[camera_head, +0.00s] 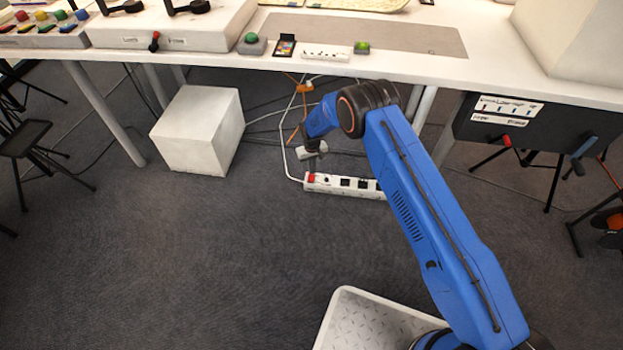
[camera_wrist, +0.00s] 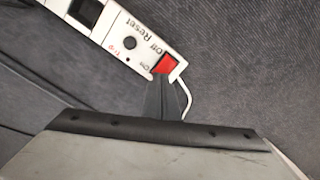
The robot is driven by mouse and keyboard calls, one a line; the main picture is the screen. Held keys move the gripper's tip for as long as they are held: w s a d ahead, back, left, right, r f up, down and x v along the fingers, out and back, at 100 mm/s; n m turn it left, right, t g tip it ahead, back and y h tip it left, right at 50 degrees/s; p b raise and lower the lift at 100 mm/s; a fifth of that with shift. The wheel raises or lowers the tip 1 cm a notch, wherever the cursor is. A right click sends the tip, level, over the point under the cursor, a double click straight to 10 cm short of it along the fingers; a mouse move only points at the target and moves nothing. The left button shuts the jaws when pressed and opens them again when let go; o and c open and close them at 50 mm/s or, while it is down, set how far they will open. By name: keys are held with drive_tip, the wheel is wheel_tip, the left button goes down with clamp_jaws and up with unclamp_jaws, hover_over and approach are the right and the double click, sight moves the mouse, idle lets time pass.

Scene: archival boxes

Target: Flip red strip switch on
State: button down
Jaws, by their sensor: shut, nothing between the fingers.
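A white power strip (camera_head: 345,186) lies on the grey carpet under the table; part of it is hidden behind my blue arm. Its red switch (camera_head: 311,177) is at the strip's left end. In the wrist view the red switch (camera_wrist: 165,63) sits at the end of the strip (camera_wrist: 118,35), beside printed "Off", "On" and "Reset" labels. My gripper (camera_head: 311,160) is above the strip's left end, pointing down. In the wrist view its fingers (camera_wrist: 166,80) are shut and empty, with the tips at the lower edge of the red switch. I cannot tell whether they touch it.
A white cube-shaped box (camera_head: 197,130) stands on the carpet left of the strip. A white cable runs from the strip's left end. The white table (camera_head: 300,60) overhangs behind, with legs on both sides. Open carpet lies in front of the strip.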

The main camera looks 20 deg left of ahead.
drive_tip(key=shift+r, duration=2.55)
